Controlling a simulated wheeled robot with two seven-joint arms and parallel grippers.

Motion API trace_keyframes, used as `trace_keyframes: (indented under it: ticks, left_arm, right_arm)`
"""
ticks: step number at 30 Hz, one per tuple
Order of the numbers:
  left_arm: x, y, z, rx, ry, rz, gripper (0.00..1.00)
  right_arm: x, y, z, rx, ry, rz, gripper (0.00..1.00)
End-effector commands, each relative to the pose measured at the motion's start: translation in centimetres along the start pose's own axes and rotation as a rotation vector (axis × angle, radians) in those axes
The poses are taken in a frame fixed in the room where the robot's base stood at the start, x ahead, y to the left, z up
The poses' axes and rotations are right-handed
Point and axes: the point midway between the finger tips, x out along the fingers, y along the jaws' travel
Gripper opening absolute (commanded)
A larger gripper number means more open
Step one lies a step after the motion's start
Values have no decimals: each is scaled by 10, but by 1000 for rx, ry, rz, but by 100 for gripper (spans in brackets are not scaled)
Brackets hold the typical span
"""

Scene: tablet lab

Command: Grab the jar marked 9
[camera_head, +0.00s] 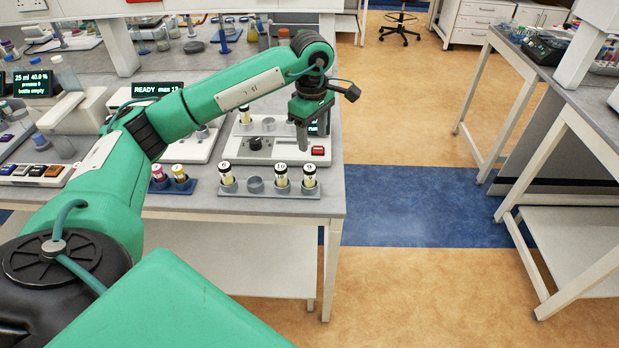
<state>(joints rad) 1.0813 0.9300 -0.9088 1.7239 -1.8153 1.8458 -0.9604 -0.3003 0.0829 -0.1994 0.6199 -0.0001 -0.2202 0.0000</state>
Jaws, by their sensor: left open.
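My left gripper (301,140) is open and empty. It points down over a white device behind the rack, above and behind the rightmost jar, apart from it. My right gripper is not in view.
One rack place (255,184) between the jars is empty. A smaller rack (172,186) with two capped tubes stands to the left. The white device (262,150) with a knob and red button lies behind the rack. Open floor lies right of the bench.

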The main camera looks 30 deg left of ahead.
Motion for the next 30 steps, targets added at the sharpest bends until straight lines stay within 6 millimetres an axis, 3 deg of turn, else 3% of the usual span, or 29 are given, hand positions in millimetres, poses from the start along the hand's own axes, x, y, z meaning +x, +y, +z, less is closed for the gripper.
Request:
trace_keyframes:
  ticks: [4,12,23,30]
  left_arm:
    - [15,-2,-6,-3,21,-13,56]
    - [66,-2,-6,-3,17,-10,56]
    - [95,-3,-8,-3,16,-12,56]
    - [127,-3,-9,-3,15,-9,56]
  right_arm:
    - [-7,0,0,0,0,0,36]
    - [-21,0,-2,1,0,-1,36]
    - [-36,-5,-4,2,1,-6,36]
    - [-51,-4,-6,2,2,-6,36]
